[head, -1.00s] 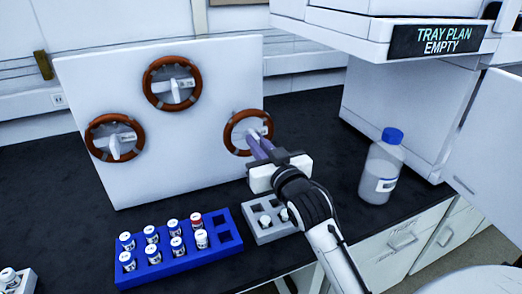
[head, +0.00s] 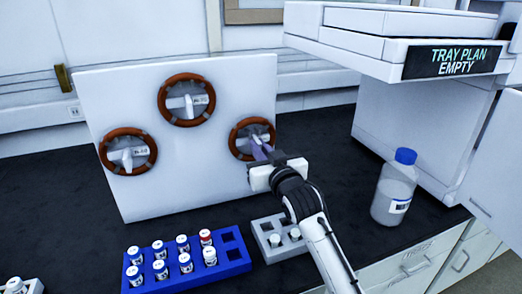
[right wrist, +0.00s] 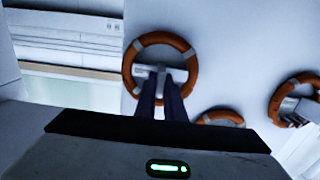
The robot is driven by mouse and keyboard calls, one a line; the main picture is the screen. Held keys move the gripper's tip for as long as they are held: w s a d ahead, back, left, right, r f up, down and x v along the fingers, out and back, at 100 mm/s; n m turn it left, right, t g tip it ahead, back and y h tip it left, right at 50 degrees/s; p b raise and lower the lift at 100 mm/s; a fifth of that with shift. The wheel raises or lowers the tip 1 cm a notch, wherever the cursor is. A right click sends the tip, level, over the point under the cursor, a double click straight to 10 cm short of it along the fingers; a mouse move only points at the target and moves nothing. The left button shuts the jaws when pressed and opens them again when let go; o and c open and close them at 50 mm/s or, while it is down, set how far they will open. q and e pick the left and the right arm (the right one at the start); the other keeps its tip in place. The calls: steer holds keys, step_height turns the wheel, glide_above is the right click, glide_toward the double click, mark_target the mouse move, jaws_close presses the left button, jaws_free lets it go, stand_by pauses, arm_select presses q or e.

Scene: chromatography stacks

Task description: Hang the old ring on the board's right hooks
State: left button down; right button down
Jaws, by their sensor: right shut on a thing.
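My right gripper (head: 259,150) is shut on an orange-brown ring (head: 235,131) with grey bands, in front of the right part of the white board (head: 205,178). In the right wrist view the dark fingers (right wrist: 160,88) close on the grey crossbar of the ring (right wrist: 131,62). I cannot tell whether the ring touches the board or its hooks, which the ring hides. Two similar rings hang on the board, an upper ring (head: 187,122) and a left ring (head: 128,173). My left gripper is not in view.
A blue rack (head: 218,266) with several capped vials stands in front of the board. A small grey rack (head: 274,255) with white-capped vials is below my right gripper. A blue-capped bottle (head: 393,192) stands right, near a white machine (head: 400,125) with a display.

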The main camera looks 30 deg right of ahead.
steer(key=shift+r, duration=0.1)
steer(key=shift+p, duration=0.35)
stand_by(0.3)
steer(key=shift+f+b, duration=0.3)
steer(key=shift+f, duration=0.45)
stand_by(0.3)
steer(key=c, duration=1.8)
jaws_free()
steer(key=shift+o, duration=0.2)
steer(key=p+v, duration=0.4)
steer(key=v, duration=0.6)
steer(key=shift+f, duration=0.25)
